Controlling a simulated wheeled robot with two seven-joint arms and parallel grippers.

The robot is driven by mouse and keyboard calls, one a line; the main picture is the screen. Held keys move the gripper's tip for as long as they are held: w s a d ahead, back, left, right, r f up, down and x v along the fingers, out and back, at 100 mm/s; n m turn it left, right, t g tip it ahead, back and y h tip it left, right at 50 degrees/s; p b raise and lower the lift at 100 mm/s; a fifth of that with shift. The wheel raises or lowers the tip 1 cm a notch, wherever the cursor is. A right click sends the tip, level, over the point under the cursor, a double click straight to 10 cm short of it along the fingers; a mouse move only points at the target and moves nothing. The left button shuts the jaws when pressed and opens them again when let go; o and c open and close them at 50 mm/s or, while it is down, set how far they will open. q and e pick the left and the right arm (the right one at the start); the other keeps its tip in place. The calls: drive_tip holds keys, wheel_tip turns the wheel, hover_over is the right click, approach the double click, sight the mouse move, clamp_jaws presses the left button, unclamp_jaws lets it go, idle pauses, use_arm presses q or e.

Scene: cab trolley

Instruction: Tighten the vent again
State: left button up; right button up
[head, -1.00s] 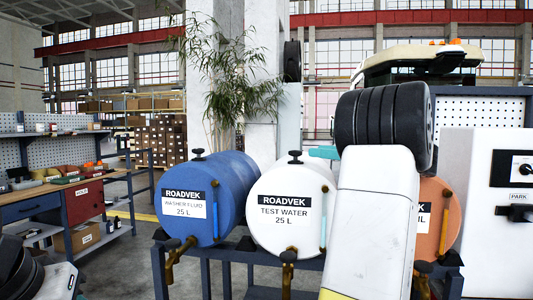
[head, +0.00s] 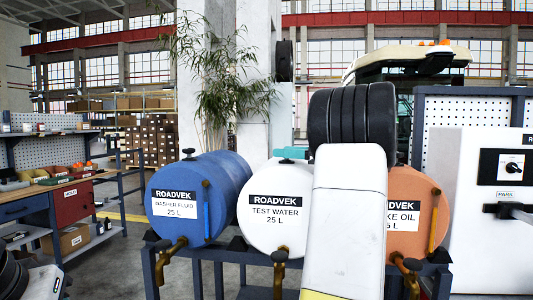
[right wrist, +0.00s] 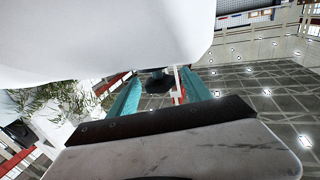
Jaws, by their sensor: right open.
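Three drums lie on a rack: a blue washer fluid drum (head: 200,200), a white test water drum (head: 262,225) and an orange oil drum (head: 405,215). The blue drum has a dark vent knob (head: 189,153) on top. The white drum's dark vent (head: 286,160) is partly hidden by the teal fingers of my right gripper (head: 288,152). In the right wrist view, my right gripper (right wrist: 160,88) is open, with a dark round vent knob (right wrist: 158,82) between its teal fingers; contact cannot be told. My left gripper is out of view.
Brass taps (head: 280,260) stick out at the drums' fronts. A white cabinet (head: 470,190) with a switch stands at the right. A workbench (head: 40,205) with bins stands at the left. A plant (head: 220,80) and a pillar stand behind the drums.

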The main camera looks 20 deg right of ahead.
clamp_jaws()
